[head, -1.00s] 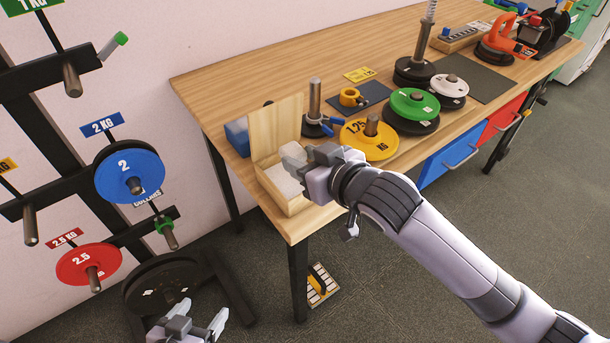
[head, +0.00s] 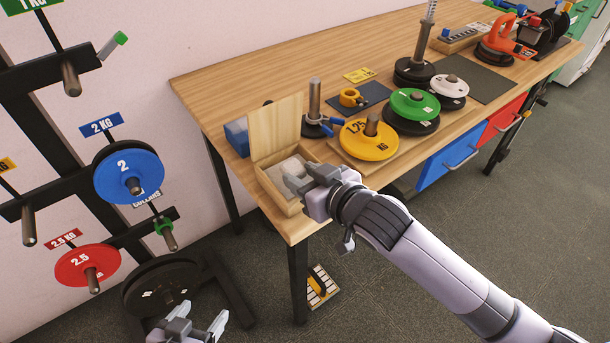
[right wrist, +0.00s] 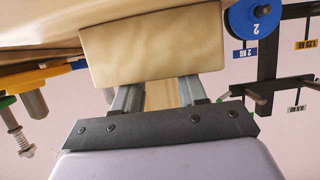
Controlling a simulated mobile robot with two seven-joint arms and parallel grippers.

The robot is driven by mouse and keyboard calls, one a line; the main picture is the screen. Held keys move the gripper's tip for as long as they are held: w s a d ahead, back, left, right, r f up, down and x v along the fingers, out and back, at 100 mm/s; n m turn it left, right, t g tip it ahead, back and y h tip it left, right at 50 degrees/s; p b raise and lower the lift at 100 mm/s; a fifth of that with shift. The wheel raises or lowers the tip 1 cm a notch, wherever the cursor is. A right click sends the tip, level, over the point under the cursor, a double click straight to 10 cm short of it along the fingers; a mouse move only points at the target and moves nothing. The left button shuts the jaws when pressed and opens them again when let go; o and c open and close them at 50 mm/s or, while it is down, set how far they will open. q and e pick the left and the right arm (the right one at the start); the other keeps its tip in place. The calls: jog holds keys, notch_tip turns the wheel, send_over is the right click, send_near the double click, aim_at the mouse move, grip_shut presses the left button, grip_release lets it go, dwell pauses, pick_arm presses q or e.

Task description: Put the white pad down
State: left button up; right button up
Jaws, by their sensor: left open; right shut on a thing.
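The white pad (head: 291,165) shows as a small pale shape at the fingertips of my right gripper (head: 297,176), in the head view. My right gripper is shut on it, over the near part of the open wooden box (head: 281,201) at the table's near left corner. The fingers partly cover the pad, and I cannot tell whether it touches the box floor. In the right wrist view, a pale wooden panel (right wrist: 150,45) hides the fingertips and the pad. My left gripper (head: 201,321) is open and empty, low beside the weight rack.
The box's raised lid (head: 276,128) stands behind the gripper. A yellow plate (head: 368,142) and a metal post (head: 314,100) stand close to the box on the table (head: 250,80). A weight rack with a blue plate (head: 129,174) is at the left.

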jog(key=o, duration=1.1)
jog(key=shift+s+f, duration=0.15)
jog(key=shift+f, duration=0.55)
jog(key=shift+c, duration=0.2)
jog(key=shift+o, duration=0.3)
jog(key=shift+f, duration=0.1)
jog(key=shift+r, duration=0.6)
jog(key=shift+s+d+r, duration=0.1)
jog(key=shift+s+d, duration=0.15)
jog(key=shift+s, duration=0.05)
jog(key=r+v, duration=0.1)
jog(key=v, duration=1)
jog(key=shift+p, duration=0.3)
jog(key=s+d+f+m+h, duration=0.1)
jog(key=s+d+f+h, duration=0.1)
jog(key=f, duration=0.5)
jog(key=s+d+f+m+h, duration=0.2)
jog(key=s+d+f, duration=0.3)
jog(key=d+f, duration=0.2)
jog(key=s+d+f+m+h, duration=0.1)
jog(key=s+d+f, duration=0.2)
jog(key=f, duration=0.6)
jog(key=shift+s+d+f+m+g+h, duration=0.2)
jog(key=shift+d+m+g+h, duration=0.15)
jog(key=shift+d, duration=0.55)
